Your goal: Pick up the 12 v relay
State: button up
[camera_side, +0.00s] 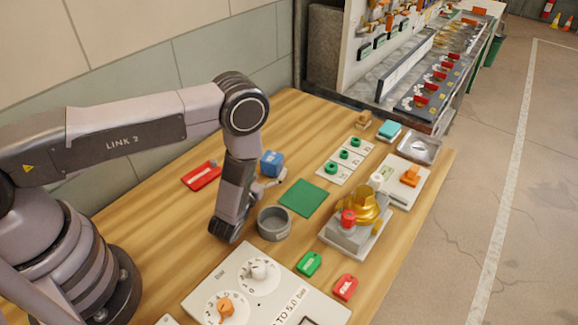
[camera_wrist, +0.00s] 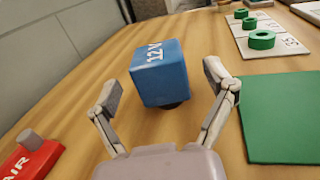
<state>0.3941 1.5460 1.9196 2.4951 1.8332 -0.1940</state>
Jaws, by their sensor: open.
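The 12 V relay (camera_wrist: 160,75) is a blue block with a white "12V" label. In the wrist view it stands on the wooden table between and a little beyond my two fingers. In the side view the blue relay (camera_side: 271,163) sits beside my fingers, near the middle of the table. My gripper (camera_wrist: 162,84) is open and empty, with a finger to each side of the relay and no clear contact. In the side view my gripper (camera_side: 268,186) is partly hidden by my own wrist.
A red block labelled AIR (camera_wrist: 30,158) lies to the left. A green mat (camera_wrist: 285,118) lies to the right. A grey round cup (camera_side: 274,224) stands close to my wrist. A white card with green rings (camera_side: 346,160) lies farther back. Bare wood surrounds the relay.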

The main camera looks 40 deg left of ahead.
aim_at(268, 167)
jog(key=shift+x, duration=1.6)
jog(key=c, duration=1.3)
